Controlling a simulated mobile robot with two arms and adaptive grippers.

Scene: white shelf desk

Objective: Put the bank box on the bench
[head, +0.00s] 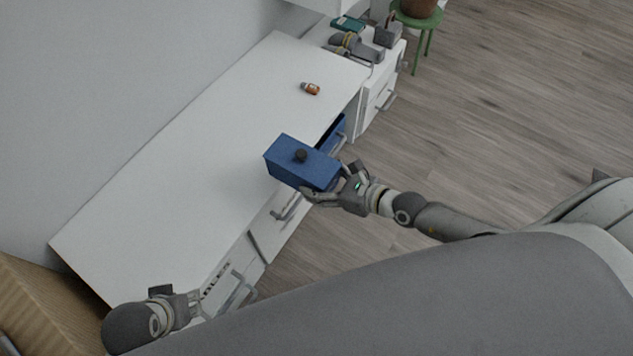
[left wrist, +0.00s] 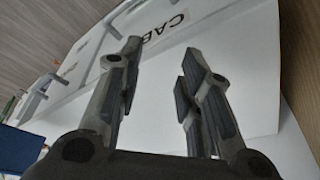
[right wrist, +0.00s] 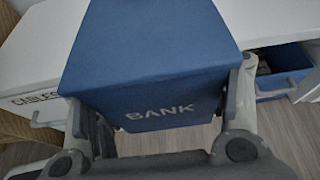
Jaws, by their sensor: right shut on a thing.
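The bank box (head: 298,165) is a blue lidded box with a dark round knob on top. The word BANK shows on the side facing me in the right wrist view (right wrist: 160,108). My right gripper (head: 328,184) is shut on this box, one finger on each side, at the front edge of the white bench top (head: 215,150). Much of the box overlaps the top in the head view; I cannot tell whether it touches. My left gripper (head: 182,300) is open and empty near the bench's near left end; its spread fingers show in the left wrist view (left wrist: 160,75).
An open blue drawer (head: 333,131) sticks out beside the box. Drawers with metal handles (head: 287,206) line the front. A cabinet with tools (head: 357,48) and a green stool (head: 419,22) stand beyond.

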